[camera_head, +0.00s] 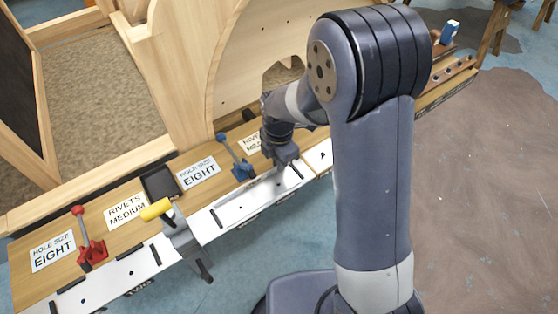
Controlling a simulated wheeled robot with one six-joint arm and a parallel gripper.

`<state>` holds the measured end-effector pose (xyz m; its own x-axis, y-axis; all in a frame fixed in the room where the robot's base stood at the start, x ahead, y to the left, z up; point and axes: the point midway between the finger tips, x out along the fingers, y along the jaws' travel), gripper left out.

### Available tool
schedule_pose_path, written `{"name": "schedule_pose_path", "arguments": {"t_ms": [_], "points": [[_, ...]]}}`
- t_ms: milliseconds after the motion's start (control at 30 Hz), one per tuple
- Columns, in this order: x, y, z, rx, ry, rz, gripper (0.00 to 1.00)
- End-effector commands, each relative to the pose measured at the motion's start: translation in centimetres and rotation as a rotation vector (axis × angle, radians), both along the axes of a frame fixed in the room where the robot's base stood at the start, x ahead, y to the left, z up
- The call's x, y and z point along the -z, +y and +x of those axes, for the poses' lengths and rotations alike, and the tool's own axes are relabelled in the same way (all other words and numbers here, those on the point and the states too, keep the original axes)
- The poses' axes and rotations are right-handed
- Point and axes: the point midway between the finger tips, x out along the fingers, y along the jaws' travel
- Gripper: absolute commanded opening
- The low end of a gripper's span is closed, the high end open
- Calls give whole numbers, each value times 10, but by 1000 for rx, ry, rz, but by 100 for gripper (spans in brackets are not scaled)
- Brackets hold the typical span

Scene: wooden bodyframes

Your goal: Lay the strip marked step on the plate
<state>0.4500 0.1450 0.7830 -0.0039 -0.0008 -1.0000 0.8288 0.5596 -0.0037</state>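White plates with black slots and small holes run along the front of the wooden bench; one (228,213) lies left of and below my gripper. I cannot read the word step on any strip, so I cannot tell which strip it is. A thin greyish strip or edge (262,190) runs along the plate just below my gripper, too small to name surely. My gripper (289,166) is low over the bench edge at the plate's right part, right of a blue lever clamp (240,165). Its fingers are too small to judge, and my arm hides the bench to the right.
A red lever clamp (91,247) and a yellow-handled grey clamp (176,230) stand on the bench. A black tray (160,184) and printed cards such as hole size eight (198,173) lie behind. Wooden frames (205,60) rise at the back.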

Motion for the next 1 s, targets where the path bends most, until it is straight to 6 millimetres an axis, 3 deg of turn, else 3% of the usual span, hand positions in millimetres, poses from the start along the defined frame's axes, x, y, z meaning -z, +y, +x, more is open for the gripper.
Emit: {"name": "schedule_pose_path", "arguments": {"t_ms": [267,567,1000], "points": [[0,0,0,0,0,0,31],[-5,0,0,0,-2,0,31],[-85,0,1,0,-5,2,31]]}}
